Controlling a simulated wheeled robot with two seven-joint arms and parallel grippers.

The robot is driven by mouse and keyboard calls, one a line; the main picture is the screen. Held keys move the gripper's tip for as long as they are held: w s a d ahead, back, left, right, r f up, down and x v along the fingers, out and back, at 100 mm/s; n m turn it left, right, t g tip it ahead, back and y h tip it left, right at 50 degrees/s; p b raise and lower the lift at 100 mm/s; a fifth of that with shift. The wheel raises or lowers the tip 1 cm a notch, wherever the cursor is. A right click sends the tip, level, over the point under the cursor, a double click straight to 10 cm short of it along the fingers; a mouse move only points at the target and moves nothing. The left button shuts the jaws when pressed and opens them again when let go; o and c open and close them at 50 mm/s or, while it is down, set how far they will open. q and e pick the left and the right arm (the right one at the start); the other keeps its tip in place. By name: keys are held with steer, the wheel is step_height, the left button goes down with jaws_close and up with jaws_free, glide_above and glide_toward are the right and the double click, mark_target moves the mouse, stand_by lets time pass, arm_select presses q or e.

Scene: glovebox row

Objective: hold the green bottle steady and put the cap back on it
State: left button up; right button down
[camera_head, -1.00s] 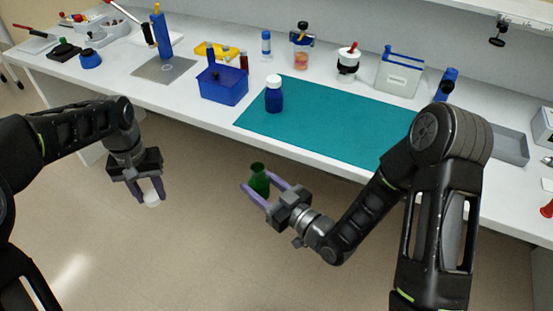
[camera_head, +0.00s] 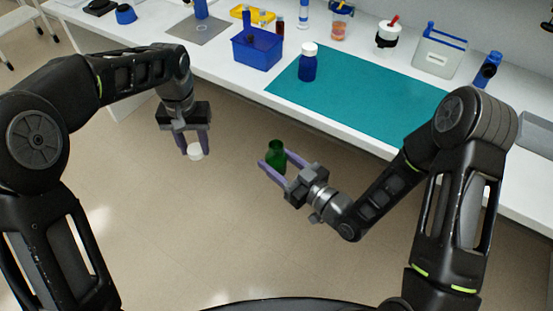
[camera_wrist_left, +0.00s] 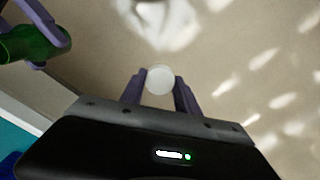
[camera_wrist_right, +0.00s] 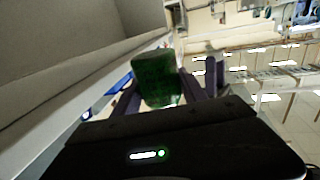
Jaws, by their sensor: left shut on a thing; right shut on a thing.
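The green bottle (camera_head: 276,156) is upright in my right gripper (camera_head: 274,166), which is shut on it, in front of the bench and above the floor. Its top looks open, with no cap on it. The bottle also fills the jaws in the right wrist view (camera_wrist_right: 157,80). My left gripper (camera_head: 194,146) is shut on the white cap (camera_head: 195,152), to the left of the bottle and apart from it. The left wrist view shows the cap (camera_wrist_left: 160,79) between the fingertips and the bottle (camera_wrist_left: 28,44) at the left edge.
The white bench (camera_head: 235,79) runs behind both grippers. On it are a teal mat (camera_head: 370,108), a blue bottle with a white cap (camera_head: 308,64) and a blue bin (camera_head: 257,51). The space between my two grippers is clear, over open floor.

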arm_select(q)
steer(key=d+r+m, duration=0.1)
steer(key=d+r, duration=0.1)
steer(key=d, duration=0.4)
steer(key=d+r+m, duration=0.1)
steer(key=d+r, duration=0.2)
steer(key=d, duration=0.3)
glide_toward(276, 158)
steer(key=w, duration=0.3)
steer(key=shift+w+a+f, duration=0.15)
steer(key=shift+f, duration=0.15)
steer(key=shift+s+d+r+n, duration=0.15)
steer(key=shift+s+r+n, duration=0.25)
steer(key=shift+r+n, duration=0.2)
steer(key=shift+s+d+r+n, duration=0.1)
steer(key=shift+s+r+n, duration=0.25)
steer(key=shift+r+n, duration=0.2)
steer(key=shift+f, duration=0.15)
steer(key=shift+f, duration=1.95)
steer(key=shift+f, duration=0.85)
